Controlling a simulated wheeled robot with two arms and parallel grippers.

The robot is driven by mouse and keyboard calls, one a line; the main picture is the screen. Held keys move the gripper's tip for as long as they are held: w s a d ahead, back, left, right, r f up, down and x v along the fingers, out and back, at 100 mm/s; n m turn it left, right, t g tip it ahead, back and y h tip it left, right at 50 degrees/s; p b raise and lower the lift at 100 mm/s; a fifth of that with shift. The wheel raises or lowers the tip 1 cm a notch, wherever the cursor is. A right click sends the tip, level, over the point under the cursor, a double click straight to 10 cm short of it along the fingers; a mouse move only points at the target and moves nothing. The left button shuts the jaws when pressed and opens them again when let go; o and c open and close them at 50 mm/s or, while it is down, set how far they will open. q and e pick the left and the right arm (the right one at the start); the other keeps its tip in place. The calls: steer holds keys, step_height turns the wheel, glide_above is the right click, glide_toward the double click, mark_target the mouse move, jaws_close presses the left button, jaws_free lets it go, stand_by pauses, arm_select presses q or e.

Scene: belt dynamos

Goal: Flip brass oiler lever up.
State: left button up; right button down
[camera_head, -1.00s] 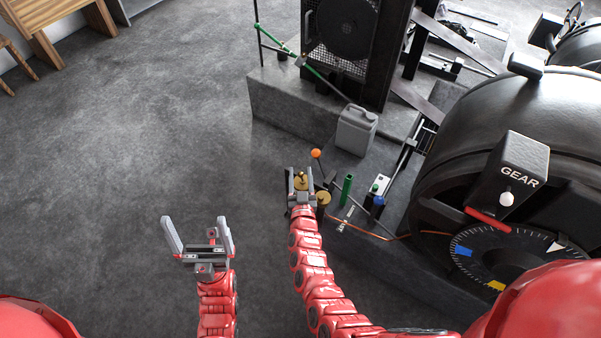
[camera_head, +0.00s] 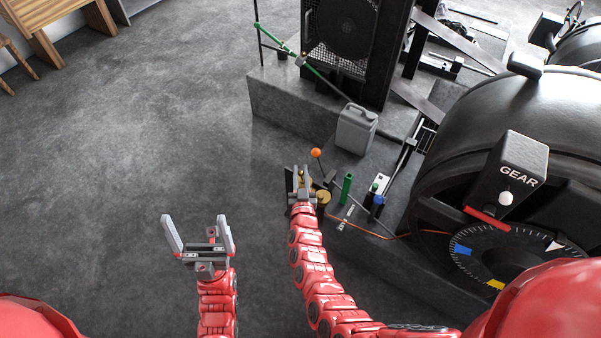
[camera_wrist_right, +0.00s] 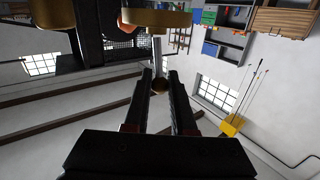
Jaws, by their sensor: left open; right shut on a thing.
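The brass oiler (camera_head: 323,196) stands by the machine's base, right of and partly behind my right gripper (camera_head: 301,168). More brass shows close to the fingers, partly hidden by them. In the right wrist view, a brass disc (camera_wrist_right: 155,20) is at the top, and the lever, a pale thin stem (camera_wrist_right: 157,50) with a small dark brass knob (camera_wrist_right: 160,86), runs from it between my fingers. The right gripper (camera_wrist_right: 160,75) is shut on the lever near the knob. My left gripper (camera_head: 197,220) is open and empty over bare floor.
An orange ball on a rod (camera_head: 316,153), a green cylinder (camera_head: 347,186) and a grey canister (camera_head: 357,128) stand close beyond the right gripper. The large black machine (camera_head: 520,130) with its GEAR box fills the right.

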steer(key=w+d+r+m+g+p, duration=0.1)
steer(key=g+p, duration=0.1)
steer(key=p, duration=0.1)
steer(key=shift+f, duration=0.2)
steer(key=shift+a+f, duration=0.1)
steer(key=shift+f, duration=0.1)
steer(key=c, duration=0.7)
jaws_free()
steer(key=shift+c, duration=0.2)
steer(key=shift+s, duration=0.65)
steer(key=s+r+b, duration=0.2)
steer(key=s+r, duration=0.2)
steer(key=s, duration=1.1)
steer(key=shift+s, duration=0.35)
